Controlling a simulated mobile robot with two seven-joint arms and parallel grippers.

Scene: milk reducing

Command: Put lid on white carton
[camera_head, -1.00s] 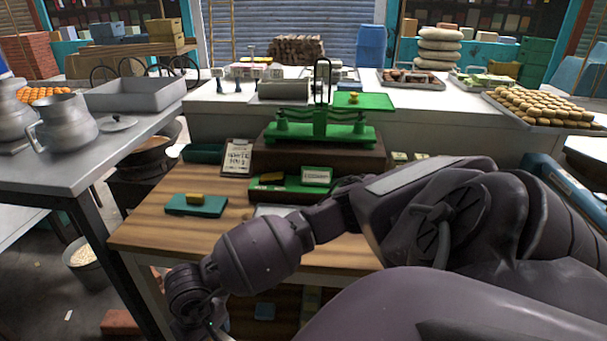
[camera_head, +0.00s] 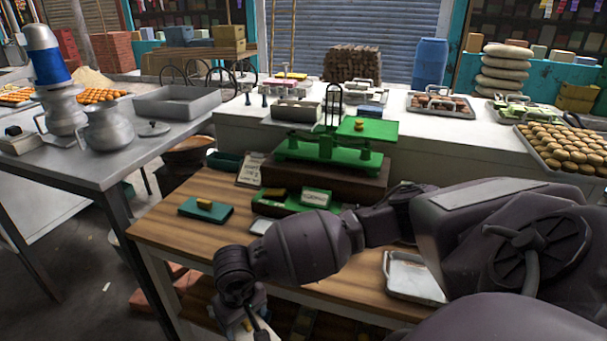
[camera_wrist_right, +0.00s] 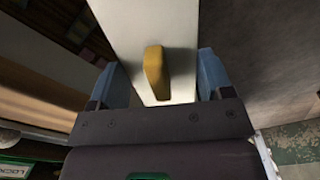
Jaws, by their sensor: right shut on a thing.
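My right gripper (camera_wrist_right: 160,82) is shut on a white flat-faced piece with a yellow knob (camera_wrist_right: 155,72), which looks like the lid. Its blue fingers lie along both sides of the piece. In the head view my right gripper (camera_head: 250,328) is low at the bottom edge, below the front of the wooden table, with a bit of the white piece (camera_head: 236,330) showing. A small pale box (camera_head: 19,144) with a dark top piece sits at the far left on the metal table. I cannot tell whether it is the white carton. My left gripper is out of view.
The wooden table (camera_head: 165,225) bears a teal block with a yellow knob (camera_head: 206,211), a green scale (camera_head: 330,155) and a metal tray (camera_head: 414,278).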

